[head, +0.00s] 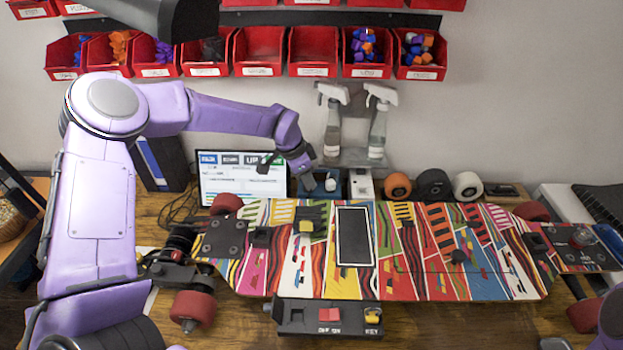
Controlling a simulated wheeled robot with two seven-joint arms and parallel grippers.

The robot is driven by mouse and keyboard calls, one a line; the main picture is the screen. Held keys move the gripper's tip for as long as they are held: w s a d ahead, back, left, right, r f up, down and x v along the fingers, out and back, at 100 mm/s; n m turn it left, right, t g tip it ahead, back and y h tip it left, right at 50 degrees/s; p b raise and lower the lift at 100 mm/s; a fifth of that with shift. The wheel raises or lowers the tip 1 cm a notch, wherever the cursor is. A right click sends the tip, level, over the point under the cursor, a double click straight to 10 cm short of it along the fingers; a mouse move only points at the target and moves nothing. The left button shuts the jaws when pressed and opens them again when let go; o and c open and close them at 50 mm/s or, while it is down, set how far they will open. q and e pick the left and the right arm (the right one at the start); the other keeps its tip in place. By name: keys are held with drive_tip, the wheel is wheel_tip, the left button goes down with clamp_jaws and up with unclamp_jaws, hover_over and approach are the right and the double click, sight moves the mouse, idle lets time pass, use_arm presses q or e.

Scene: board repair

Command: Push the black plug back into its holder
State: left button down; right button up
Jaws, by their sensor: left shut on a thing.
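My left arm comes in from the left, and its purple wrist reaches over the far side of the bench. The left gripper (300,160) points down in front of the monitor, above the back edge of the skateboard. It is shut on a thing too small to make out. A small dark piece (265,164) shows beside the wrist; I cannot tell whether it is the plug or part of the gripper. Small black fittings (260,237) sit on the colourful skateboard (410,275). I cannot tell which is the plug's holder. My right gripper is not in view.
A black button box (292,316) with red and yellow buttons is at the board's front edge. Behind the board are a monitor (222,172), spare wheels (433,185) and spray bottles (377,130). Red bins (258,52) hang on the wall.

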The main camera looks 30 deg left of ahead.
use_arm(q)
drive_tip(key=shift+f, duration=0.15)
drive_tip(key=c, duration=0.9)
unclamp_jaws()
drive_tip(key=o, duration=0.3)
drive_tip(key=shift+s, duration=0.15)
drive_tip(key=shift+r, duration=0.65)
drive_tip(key=shift+r+p, duration=1.75)
drive_tip(key=shift+r, duration=2.15)
